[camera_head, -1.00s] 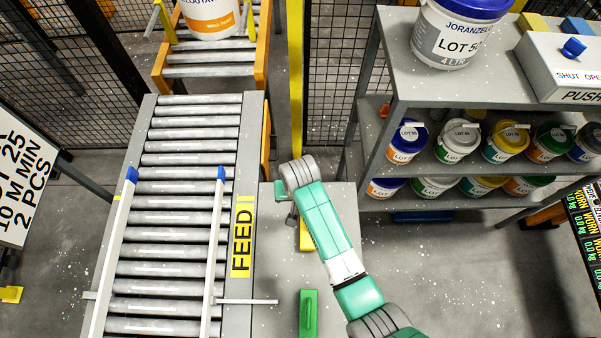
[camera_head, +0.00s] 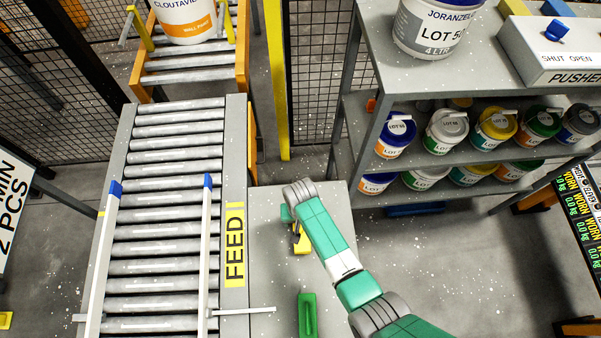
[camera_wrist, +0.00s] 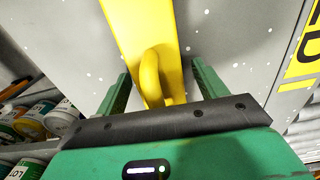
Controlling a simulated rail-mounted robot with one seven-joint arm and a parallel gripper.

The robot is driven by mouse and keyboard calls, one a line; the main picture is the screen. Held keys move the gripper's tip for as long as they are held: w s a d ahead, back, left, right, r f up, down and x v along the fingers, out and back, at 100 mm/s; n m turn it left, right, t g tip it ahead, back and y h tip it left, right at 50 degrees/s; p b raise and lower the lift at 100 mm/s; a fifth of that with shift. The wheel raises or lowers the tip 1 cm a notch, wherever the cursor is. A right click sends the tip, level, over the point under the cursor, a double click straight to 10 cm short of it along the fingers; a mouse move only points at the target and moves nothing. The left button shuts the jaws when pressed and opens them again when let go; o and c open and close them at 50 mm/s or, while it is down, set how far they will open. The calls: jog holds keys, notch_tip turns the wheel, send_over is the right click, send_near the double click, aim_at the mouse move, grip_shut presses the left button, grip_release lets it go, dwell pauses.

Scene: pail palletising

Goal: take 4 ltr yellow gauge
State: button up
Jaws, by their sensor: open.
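The yellow gauge (camera_head: 303,243) lies on the grey table top beside the feed conveyor, partly hidden by the end of my arm in the head view. In the wrist view it is a flat yellow bar (camera_wrist: 137,25) with a raised, rounded yellow handle (camera_wrist: 150,75). My gripper (camera_wrist: 160,73) is open, with one green finger on each side of the handle. I cannot tell whether either finger touches it. In the head view my gripper (camera_head: 294,222) is low at the gauge, its fingers mostly hidden. A green gauge (camera_head: 307,315) lies nearer on the same table.
The roller conveyor (camera_head: 170,240) marked FEED runs along the left, with blue-tipped guide rails (camera_head: 206,230). A shelf rack (camera_head: 425,80) with several pails stands at the right. A large pail (camera_head: 187,20) sits on rollers at the back.

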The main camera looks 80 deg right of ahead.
jog(key=c, duration=1.2)
